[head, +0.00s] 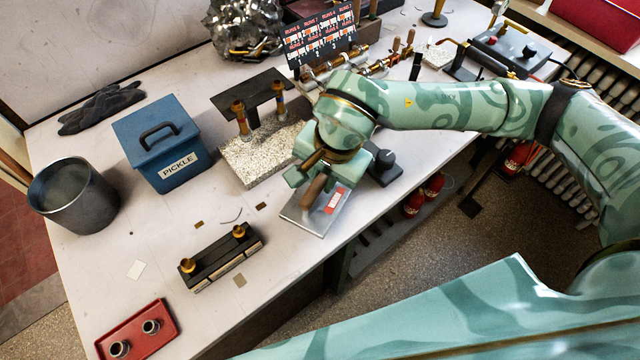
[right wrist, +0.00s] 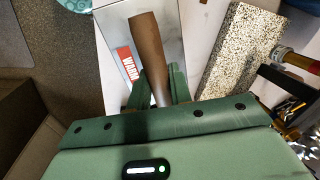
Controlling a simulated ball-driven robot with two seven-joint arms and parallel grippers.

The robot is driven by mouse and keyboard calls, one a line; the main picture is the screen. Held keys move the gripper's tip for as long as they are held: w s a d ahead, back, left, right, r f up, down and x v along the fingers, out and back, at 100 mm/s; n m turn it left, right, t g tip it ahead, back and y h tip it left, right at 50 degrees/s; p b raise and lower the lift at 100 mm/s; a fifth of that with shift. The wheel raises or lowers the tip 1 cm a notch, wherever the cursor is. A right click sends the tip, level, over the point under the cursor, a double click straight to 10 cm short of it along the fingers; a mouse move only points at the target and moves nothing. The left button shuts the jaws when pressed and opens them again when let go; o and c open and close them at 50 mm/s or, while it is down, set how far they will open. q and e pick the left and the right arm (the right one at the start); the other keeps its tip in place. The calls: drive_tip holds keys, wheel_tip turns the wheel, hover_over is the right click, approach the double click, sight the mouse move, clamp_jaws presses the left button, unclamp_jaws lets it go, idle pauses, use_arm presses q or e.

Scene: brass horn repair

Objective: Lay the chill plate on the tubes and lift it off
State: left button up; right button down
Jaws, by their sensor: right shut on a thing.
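The chill plate (head: 302,216) is a flat silvery metal plate with a brown wooden handle and a red label. In the right wrist view the plate (right wrist: 118,32) shows the label reading "WARM". My right gripper (head: 317,182) is above the plate, shut on its handle; the fingers (right wrist: 158,90) clasp the handle's lower end in the wrist view. The plate is at the table's front edge; I cannot tell whether it touches the table. Brass-coloured tubes (head: 241,119) stand upright on a speckled block (head: 248,161), left of the plate. My left gripper is out of view.
A blue "PICKLE" box (head: 158,150), a grey metal pot (head: 72,200) and a red tray (head: 138,332) stand to the left. A black block with brass ends (head: 222,262) lies in front. A dark stand (head: 384,168) is close right of my gripper.

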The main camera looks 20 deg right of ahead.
sight(321, 186)
drive_tip(key=shift+w+f, duration=0.4)
drive_tip(key=shift+f, duration=0.1)
drive_tip(key=shift+w+f+b, duration=0.2)
drive_tip(key=shift+f+b, duration=0.3)
drive_tip(key=shift+f, duration=1.15)
drive_tip(key=shift+f, duration=0.15)
drive_tip(key=c, duration=1.3)
unclamp_jaws()
drive_tip(key=r+p, duration=0.1)
drive_tip(key=r, duration=0.3)
drive_tip(key=s+d+r, duration=0.1)
drive_tip(key=r, duration=0.3)
drive_tip(key=r+p, duration=0.1)
drive_tip(key=r, duration=0.3)
drive_tip(key=shift+s+d+p, duration=0.35)
drive_tip(key=shift+s, duration=0.05)
